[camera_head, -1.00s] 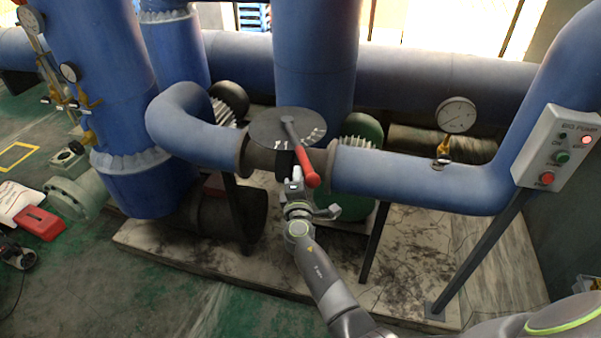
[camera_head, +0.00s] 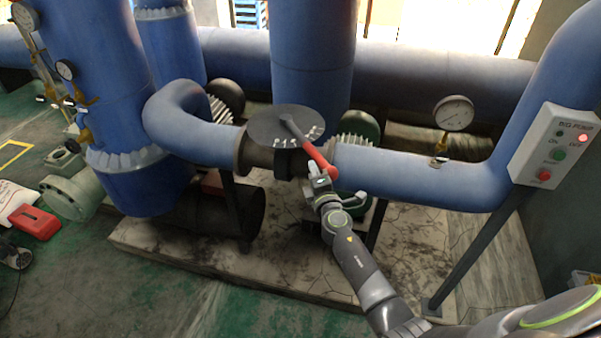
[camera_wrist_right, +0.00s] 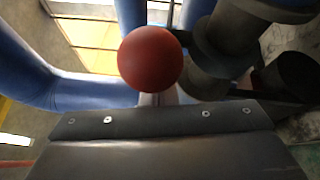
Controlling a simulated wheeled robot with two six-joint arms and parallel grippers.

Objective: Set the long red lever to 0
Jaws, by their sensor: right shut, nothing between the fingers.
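The long red lever (camera_head: 316,156) has a grey arm that starts near the middle of a round dark dial plate (camera_head: 270,128). Its red handle points down and to the right, past the plate's edge. White marks run along the plate's near edge; I cannot read them. My right gripper (camera_head: 319,184) is shut and empty, just left of and below the red handle's end, touching it or very close. In the right wrist view the handle's round red end (camera_wrist_right: 150,60) stands just beyond my gripper. My left gripper is not in view.
Blue pipes run left and right of the valve. A pressure gauge (camera_head: 453,113) stands on the right pipe (camera_head: 420,178). A grey pump switch box (camera_head: 556,148) is at the right. A red box (camera_head: 35,222) lies on the floor at the far left.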

